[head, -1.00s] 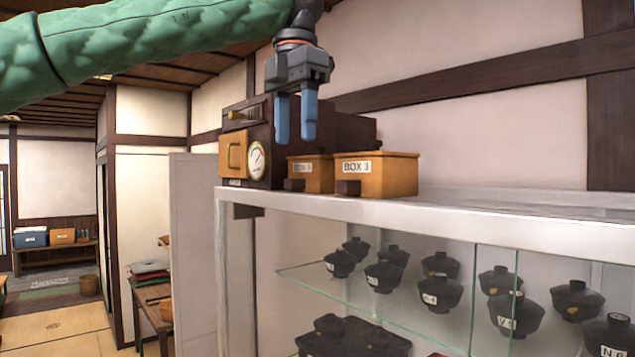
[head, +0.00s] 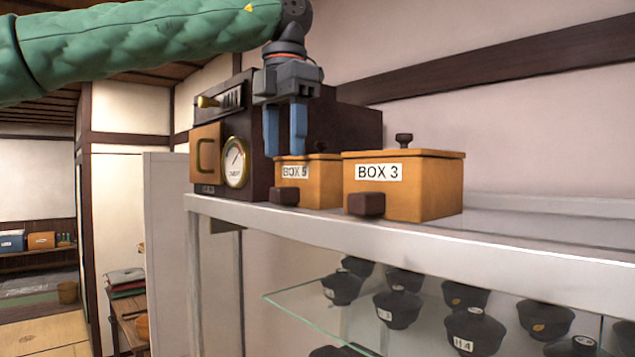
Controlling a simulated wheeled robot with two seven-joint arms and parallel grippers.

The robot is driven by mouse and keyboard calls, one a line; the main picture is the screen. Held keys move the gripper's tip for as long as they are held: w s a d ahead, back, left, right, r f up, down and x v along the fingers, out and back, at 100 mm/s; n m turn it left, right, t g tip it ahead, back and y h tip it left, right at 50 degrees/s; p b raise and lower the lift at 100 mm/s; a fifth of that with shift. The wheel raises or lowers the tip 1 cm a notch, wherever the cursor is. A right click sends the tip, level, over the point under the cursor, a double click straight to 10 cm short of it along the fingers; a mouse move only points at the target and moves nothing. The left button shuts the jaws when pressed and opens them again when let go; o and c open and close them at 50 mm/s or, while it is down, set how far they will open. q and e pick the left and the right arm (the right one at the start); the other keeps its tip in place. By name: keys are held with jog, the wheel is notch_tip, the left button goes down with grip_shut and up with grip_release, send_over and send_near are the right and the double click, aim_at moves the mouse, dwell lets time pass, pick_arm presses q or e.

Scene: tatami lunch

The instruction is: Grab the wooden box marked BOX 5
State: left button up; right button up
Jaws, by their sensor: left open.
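The wooden box marked BOX 5 (head: 318,187) stands on top of the white cabinet. It is orange-brown, with a white label and a dark block at its lower front. A similar box marked BOX 3 (head: 420,190) stands to its right and hides part of it. My left gripper (head: 285,152) is open and empty, with its two blue fingers pointing down. Its fingertips show at about the height of BOX 5's lid, over the left end of the box. I cannot tell whether they touch it. My right gripper is not in view.
A dark machine with a round gauge (head: 235,162) stands just left of and behind BOX 5. The white cabinet's top edge (head: 400,235) runs across below the boxes. Several dark lidded bowls stand on glass inside. The cabinet top right of BOX 3 is clear.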

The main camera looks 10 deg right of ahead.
aim_at(284, 179)
pick_arm(q)
jog(key=shift+w+f, duration=0.2)
jog(key=shift+f, duration=0.2)
jog(key=shift+w+f+p, duration=0.85)
jog(key=shift+w+f, duration=0.05)
jog(key=shift+w, duration=0.1)
jog(key=shift+s+f+p, duration=0.35)
jog(key=shift+f+p, duration=0.2)
jog(key=shift+s+f+p, duration=0.35)
jog(key=shift+f+p, duration=0.2)
jog(key=shift+w+f, duration=0.1)
jog(key=shift+f, duration=0.25)
jog(key=shift+w+f, duration=0.45)
jog(key=shift+f, duration=0.1)
jog(key=shift+s, duration=0.1)
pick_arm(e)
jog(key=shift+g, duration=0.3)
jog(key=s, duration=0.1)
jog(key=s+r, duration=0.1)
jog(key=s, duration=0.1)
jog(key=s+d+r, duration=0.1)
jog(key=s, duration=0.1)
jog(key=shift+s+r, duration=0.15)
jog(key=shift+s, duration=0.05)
